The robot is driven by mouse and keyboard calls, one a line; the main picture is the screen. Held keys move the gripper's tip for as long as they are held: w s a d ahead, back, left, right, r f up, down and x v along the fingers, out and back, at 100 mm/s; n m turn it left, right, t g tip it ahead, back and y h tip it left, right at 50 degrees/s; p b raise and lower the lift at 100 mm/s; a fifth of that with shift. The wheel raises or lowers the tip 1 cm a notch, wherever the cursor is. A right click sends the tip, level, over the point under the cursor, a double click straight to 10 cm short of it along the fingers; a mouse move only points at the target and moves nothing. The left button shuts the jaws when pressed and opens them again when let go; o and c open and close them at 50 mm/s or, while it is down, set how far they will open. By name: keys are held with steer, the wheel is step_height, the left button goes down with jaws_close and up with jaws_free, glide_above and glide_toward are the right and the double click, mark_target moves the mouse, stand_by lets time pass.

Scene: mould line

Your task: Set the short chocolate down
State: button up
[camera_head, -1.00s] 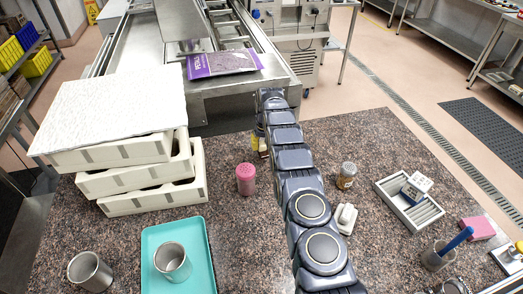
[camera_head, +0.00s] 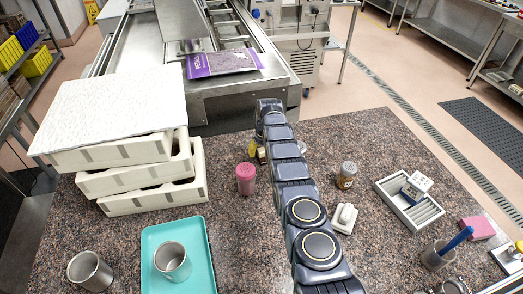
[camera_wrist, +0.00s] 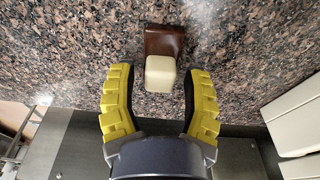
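In the wrist view, a small block with a cream part (camera_wrist: 160,74) and a dark brown part (camera_wrist: 164,42) is on the speckled counter; I take it for the short chocolate. The cream part is nearer the camera. My gripper (camera_wrist: 160,84) is open, one yellow finger on each side of the cream part, with a clear gap both sides. Neither finger appears to touch it. In the head view, my gripper (camera_head: 257,152) shows only as small yellow bits behind my arm, and the chocolate is too small or hidden to tell there.
Left of my gripper stands a pink shaker (camera_head: 245,179). Stacked white boxes (camera_head: 150,200), a teal tray (camera_head: 207,254) with a metal cup (camera_head: 172,262) are further left. Right are a spice jar (camera_head: 346,175), a white item (camera_head: 344,217) and a divided tray (camera_head: 427,214). A counter edge lies behind.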

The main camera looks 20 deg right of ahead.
mark_target(261, 159)
steer(key=shift+s+a+r, duration=0.15)
steer(key=shift+s+r, duration=0.15)
steer(key=shift+r, duration=1)
steer(key=shift+s+a+r, duration=0.1)
steer(key=shift+s+r, duration=0.25)
steer(key=shift+r, duration=1)
steer(key=shift+s+a+r, duration=0.15)
steer(key=shift+s+r, duration=0.15)
steer(key=shift+r, duration=1)
steer(key=s+a+r+g, duration=0.1)
steer(key=s+a+r, duration=0.2)
steer(key=s+r, duration=0.7)
steer(key=s+a+r+g, duration=0.1)
steer(key=s+a+r, duration=0.1)
steer(key=s+r, duration=0.75)
steer(key=s+a+r, duration=0.1)
steer(key=s+r, duration=0.2)
steer(key=s, duration=1.3)
steer(key=shift+a+m+g, duration=0.4)
steer(key=shift+o, duration=1.3)
steer(key=s+f, duration=0.1)
steer(key=s, duration=1.2)
steer(key=shift+g, duration=0.3)
steer(key=shift+a, duration=0.1)
steer(key=shift+s, duration=0.1)
